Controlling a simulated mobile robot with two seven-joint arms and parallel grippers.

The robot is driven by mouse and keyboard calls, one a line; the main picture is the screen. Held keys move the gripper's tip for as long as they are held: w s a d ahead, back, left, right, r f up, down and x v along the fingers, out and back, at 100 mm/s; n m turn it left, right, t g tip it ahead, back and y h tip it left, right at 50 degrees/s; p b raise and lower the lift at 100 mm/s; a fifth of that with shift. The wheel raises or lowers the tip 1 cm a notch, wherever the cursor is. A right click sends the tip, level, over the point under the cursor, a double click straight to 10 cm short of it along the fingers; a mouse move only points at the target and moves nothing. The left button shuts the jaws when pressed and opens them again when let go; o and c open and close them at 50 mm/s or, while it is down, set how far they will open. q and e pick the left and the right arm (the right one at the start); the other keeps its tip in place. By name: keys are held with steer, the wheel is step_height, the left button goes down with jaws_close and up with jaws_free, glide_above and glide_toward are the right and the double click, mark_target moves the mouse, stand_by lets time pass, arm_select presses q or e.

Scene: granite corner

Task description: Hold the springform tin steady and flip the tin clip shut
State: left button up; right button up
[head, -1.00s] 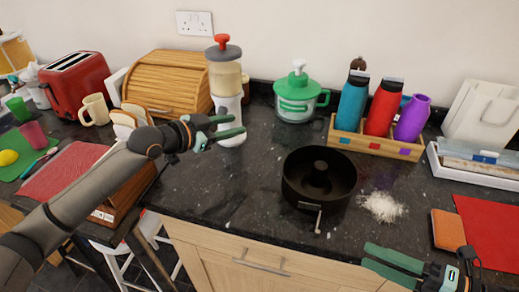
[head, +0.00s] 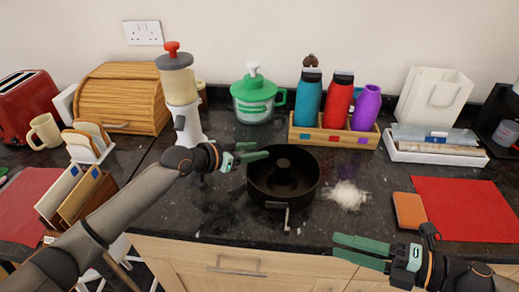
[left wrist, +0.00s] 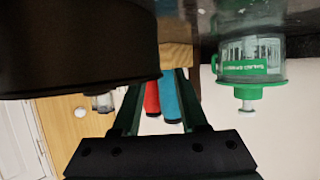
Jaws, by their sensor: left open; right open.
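The black springform tin (head: 256,190), with a tube in its middle, stands upright on the dark counter. Its tin clip (head: 287,219) is a small metal lever that hangs out from the front wall, with its tip away from the tin. My left gripper (head: 247,156) is open and empty at the tin's left rear rim; I cannot tell if it touches. In the left wrist view the tin (left wrist: 70,50) fills the upper left, beside the spread fingers (left wrist: 158,105). My right gripper (head: 342,247) is open and empty at the counter's front edge, right of the clip.
White powder (head: 346,195) lies right of the tin. A wooden rack with bottles (head: 330,138) and a green-lidded jar (head: 254,98) stand behind. A white dispenser (head: 186,110) stands behind my left arm. An orange block (head: 409,210) and red mat (head: 465,208) lie right.

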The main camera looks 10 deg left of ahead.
arm_select(q)
steer(key=shift+x, duration=1.25)
jaws_close()
stand_by(0.5)
arm_select(e)
steer(key=shift+a+r+n, duration=0.1)
steer(key=shift+r+n, duration=0.2)
steer(key=shift+n, duration=0.1)
steer(key=shift+c, duration=1.4)
steer(key=r+n+g, duration=0.1)
steer(key=n, duration=0.3)
steer(key=r+n+g, duration=0.2)
steer(key=n, duration=0.2)
steer(key=a+r+n+g, duration=0.1)
steer(key=n, duration=0.2)
steer(key=shift+w+r+n+g, duration=0.25)
steer(key=shift+r+n+g, duration=0.05)
steer(key=shift+n, duration=0.1)
jaws_close()
steer(key=w+d+r+n+h, duration=0.1)
steer(key=w+d+n+h, duration=0.2)
steer(key=n, duration=0.6)
steer(key=d+h, duration=0.2)
steer(key=shift+w+r+g+h, duration=0.15)
steer(key=shift+w+g+h, duration=0.15)
steer(key=shift+h, duration=0.1)
